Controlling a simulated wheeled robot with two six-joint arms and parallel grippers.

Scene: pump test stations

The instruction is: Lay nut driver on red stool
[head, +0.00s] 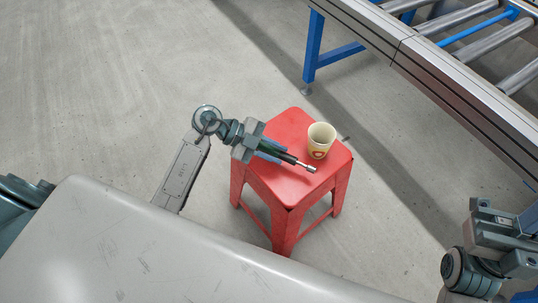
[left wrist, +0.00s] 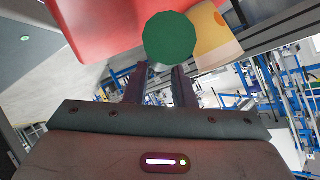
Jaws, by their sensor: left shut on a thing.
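The red stool (head: 289,124) stands on the floor beyond my grey body, and its red surface also shows in the left wrist view (left wrist: 95,22). My left gripper (head: 277,152) is over the left part of the seat, shut on the nut driver (head: 303,165). The driver's metal shaft points right, over the seat's front part. In the left wrist view its round green handle end (left wrist: 168,38) faces the camera between the fingers. I cannot tell whether the driver touches the seat. My right gripper (head: 526,222) is at the right edge, partly cut off.
A cream cup (head: 320,141) stands on the right part of the seat, close to the driver's shaft. A roller conveyor (head: 440,75) with blue legs runs along the upper right. The floor left of the stool is clear.

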